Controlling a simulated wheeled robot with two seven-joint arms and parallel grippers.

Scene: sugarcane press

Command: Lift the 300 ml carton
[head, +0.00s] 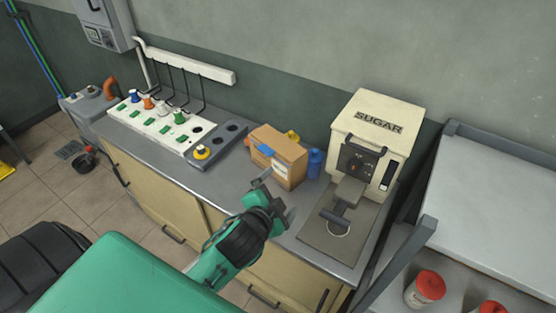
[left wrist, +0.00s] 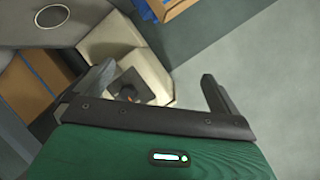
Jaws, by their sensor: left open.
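A brown cardboard carton (head: 285,167) with a blue patch on it and a pale label stands upright on the grey counter, left of the sugar machine. I cannot read any volume on its label. My left gripper (head: 277,196) is open and empty in front of the carton, toward the counter's front edge, and apart from it. In the left wrist view its two fingers (left wrist: 153,85) are spread with nothing between them. Brown surfaces show there at the left and top edges, but I cannot tell whether either is the carton. My right gripper is not in view.
The cream sugar machine (head: 380,125) and its tray (head: 320,238) are right of the carton. A white panel with coloured knobs (head: 160,122) lies to the left. A metal shelf (head: 490,205) is at right.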

